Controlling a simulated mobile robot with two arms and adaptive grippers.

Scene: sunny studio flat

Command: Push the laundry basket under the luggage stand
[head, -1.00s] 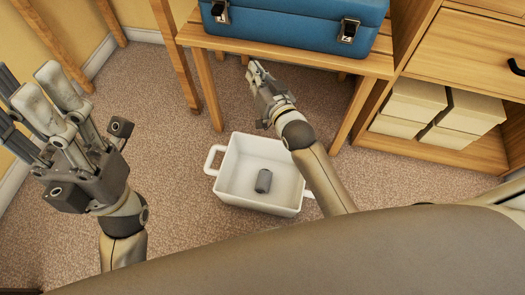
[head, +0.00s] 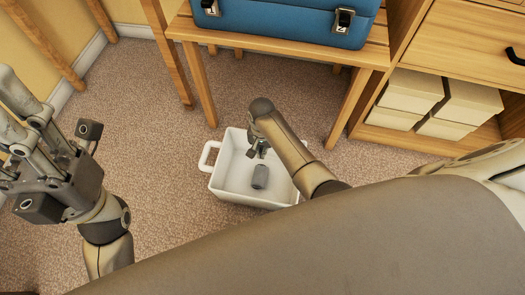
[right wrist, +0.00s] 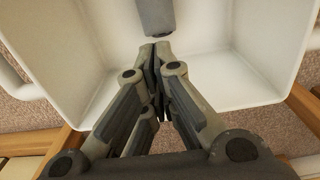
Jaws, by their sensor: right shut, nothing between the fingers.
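The white laundry basket (head: 226,189) stands on the carpet just in front of the luggage stand, its left handle (head: 208,157) showing. A grey rolled item (head: 261,177) lies inside it. The wooden luggage stand (head: 284,46) has open floor between its legs. My right gripper (head: 257,152) points down over the basket, close to the grey item. In the right wrist view, the shut, empty fingers (right wrist: 157,50) are over the basket's inside, near the grey item (right wrist: 156,17). Whether they touch the basket is unclear. My left gripper (head: 18,130) is at the left edge, its fingertips partly cut off.
A blue suitcase (head: 290,22) lies on the stand. A wooden cabinet (head: 456,42) with boxes (head: 412,90) on its lower shelf stands to the right. Wooden legs lean near the wall at left. Carpet (head: 150,110) is clear left of the basket.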

